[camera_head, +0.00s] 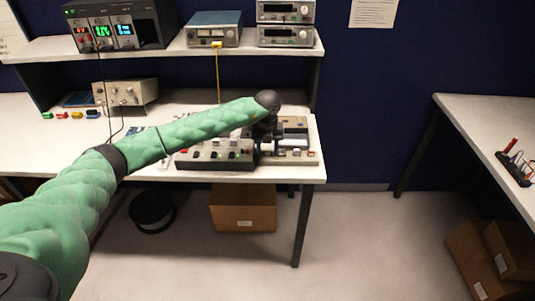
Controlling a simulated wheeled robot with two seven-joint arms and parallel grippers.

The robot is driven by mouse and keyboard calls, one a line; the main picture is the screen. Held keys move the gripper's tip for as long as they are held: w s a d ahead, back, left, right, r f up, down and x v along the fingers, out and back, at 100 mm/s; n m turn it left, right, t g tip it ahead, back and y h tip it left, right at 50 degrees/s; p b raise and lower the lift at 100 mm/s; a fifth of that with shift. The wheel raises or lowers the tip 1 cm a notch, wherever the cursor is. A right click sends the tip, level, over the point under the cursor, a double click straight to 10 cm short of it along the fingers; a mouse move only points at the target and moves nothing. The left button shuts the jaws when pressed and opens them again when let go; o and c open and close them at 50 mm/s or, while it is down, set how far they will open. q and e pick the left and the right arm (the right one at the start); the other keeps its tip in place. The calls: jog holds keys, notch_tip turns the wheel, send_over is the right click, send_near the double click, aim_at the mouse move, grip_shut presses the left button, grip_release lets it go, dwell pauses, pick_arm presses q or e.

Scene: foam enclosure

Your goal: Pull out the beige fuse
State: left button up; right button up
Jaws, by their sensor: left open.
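My left arm reaches from the lower left to the workbench, and my left gripper (266,152) points down at the panels near the bench's right end. It is open, but its fingers are small and dark here. A grey panel (213,160) with small coloured parts lies left of the gripper. A beige-grey unit (294,134) with small pale and coloured parts lies right of it. I cannot pick out the beige fuse for certain; the gripper covers part of this area. I cannot tell whether the fingers touch anything. My right gripper is not in view.
Several small coloured pieces (77,115) lie at the bench's left. A shelf (161,50) above carries instruments, and a yellow cable (217,75) hangs from one. A cardboard box (243,207) stands under the bench. Another table (480,125) is at right, with clear floor between.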

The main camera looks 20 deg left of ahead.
aim_at(267, 149)
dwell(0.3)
pick_arm(q)
jog(key=shift+b, duration=0.3)
grip_shut()
jog(key=shift+r, duration=0.25)
jog(key=shift+r+p, duration=0.9)
jog(key=shift+r, duration=1.85)
